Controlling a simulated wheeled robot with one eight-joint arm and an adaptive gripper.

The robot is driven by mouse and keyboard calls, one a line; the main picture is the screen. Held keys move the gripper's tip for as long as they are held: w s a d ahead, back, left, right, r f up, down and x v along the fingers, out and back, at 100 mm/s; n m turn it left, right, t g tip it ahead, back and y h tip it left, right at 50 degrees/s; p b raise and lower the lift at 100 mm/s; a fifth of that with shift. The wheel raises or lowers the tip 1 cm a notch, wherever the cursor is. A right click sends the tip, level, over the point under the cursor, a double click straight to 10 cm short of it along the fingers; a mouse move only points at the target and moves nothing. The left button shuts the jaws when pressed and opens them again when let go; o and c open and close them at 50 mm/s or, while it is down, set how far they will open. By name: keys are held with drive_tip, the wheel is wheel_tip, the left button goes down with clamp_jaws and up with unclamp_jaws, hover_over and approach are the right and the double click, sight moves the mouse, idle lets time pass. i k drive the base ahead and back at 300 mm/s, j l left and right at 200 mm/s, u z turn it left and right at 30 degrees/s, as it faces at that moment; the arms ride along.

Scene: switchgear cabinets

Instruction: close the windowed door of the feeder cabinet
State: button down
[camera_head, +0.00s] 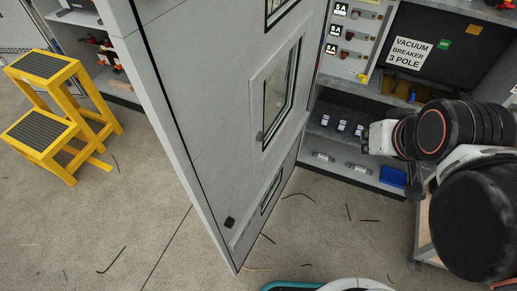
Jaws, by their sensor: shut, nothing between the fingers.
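The windowed door (215,110) of the feeder cabinet stands open, a tall light-grey panel swung out across the middle of the view. Its framed window (280,90) faces right, and a small black latch (230,222) sits near its lower free edge. The open cabinet (345,105) shows to the right of the door. My gripper (373,138) is at the end of my arm at right, in front of the cabinet's lower shelf and apart from the door. It is shut and empty; its fingertips are small and hard to make out.
Inside the cabinet are a label reading VACUUM BREAKER 3 POLE (409,53), several small devices and a blue box (393,177). A yellow step stool (65,110) stands at left. Short dark wire scraps lie on the floor. Open floor lies left of the door.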

sight(199, 70)
drive_tip(key=k+j+z, duration=0.3)
drive_tip(key=j, duration=0.35)
drive_tip(key=k+j+z, duration=0.25)
drive_tip(key=j, duration=0.35)
drive_tip(key=k+j+z, duration=0.3)
drive_tip(key=k+j, duration=0.2)
drive_tip(key=i+j+z, duration=0.15)
drive_tip(key=j, duration=0.55)
drive_tip(key=j+z, duration=0.15)
drive_tip(key=j, duration=0.55)
drive_tip(key=j+u, duration=0.35)
drive_tip(key=j, duration=0.55)
drive_tip(key=k, duration=0.05)
